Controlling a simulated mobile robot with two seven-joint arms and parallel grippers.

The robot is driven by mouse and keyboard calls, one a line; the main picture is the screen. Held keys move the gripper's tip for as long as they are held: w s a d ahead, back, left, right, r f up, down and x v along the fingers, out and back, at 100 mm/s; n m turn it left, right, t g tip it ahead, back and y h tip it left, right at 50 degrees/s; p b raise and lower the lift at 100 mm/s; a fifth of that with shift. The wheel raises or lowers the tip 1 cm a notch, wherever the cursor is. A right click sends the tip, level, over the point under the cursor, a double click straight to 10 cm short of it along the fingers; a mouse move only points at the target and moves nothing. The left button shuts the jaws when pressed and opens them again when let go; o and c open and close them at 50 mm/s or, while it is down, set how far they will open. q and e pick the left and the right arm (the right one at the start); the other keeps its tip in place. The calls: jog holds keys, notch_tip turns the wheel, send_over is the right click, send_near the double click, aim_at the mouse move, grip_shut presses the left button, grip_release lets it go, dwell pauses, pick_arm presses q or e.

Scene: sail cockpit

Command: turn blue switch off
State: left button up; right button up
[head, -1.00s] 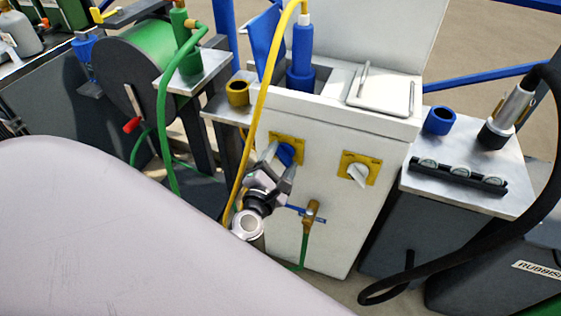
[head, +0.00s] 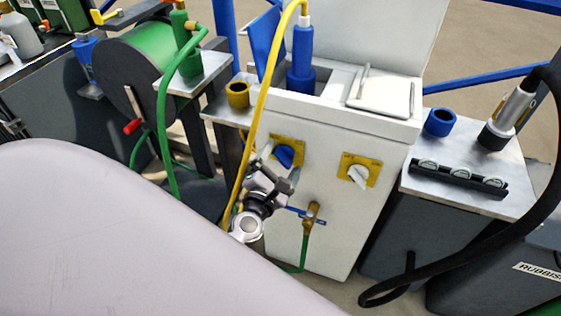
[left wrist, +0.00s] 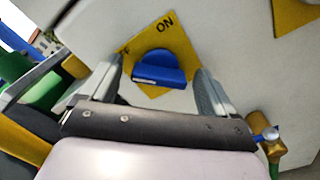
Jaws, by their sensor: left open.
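The blue switch (head: 284,156) is a round knob on a yellow plate (head: 296,144) on the front of the white cabinet (head: 325,200). In the left wrist view the blue switch (left wrist: 158,68) shows whole, with "ON" readable at the plate's upper right corner; the label at the left corner is mostly hidden by a finger. My left gripper (head: 281,166) is just in front of the knob. In the left wrist view my left gripper (left wrist: 162,88) is open, its fingers on either side of the knob with gaps between. My right gripper is not in view.
A white switch (head: 358,174) on its own yellow plate sits to the right. A brass tap with a blue handle (head: 312,211) is below. A yellow hose (head: 262,90) hangs down the cabinet's left side, close to my left arm. A green hose reel (head: 150,70) stands at left.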

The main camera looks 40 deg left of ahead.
pick_arm(q)
jog(key=v, duration=0.7)
jog(key=shift+d, duration=0.1)
dwell(0.5)
jog(key=s+d+f+m+g+h, duration=0.3)
jog(key=s+d+f+m+h, duration=0.15)
jog(key=m, duration=1.05)
jog(key=s+d+f+m+g+h, duration=0.3)
jog(key=s+d+f+m+g, duration=0.15)
jog(key=m, duration=1.05)
notch_tip(320, 180, up, 11)
jog(key=s+a+m+y+p, duration=0.1)
jog(key=s+m+p, duration=0.1)
jog(key=p, duration=1.2)
jog(key=shift+s+a+p, duration=0.3)
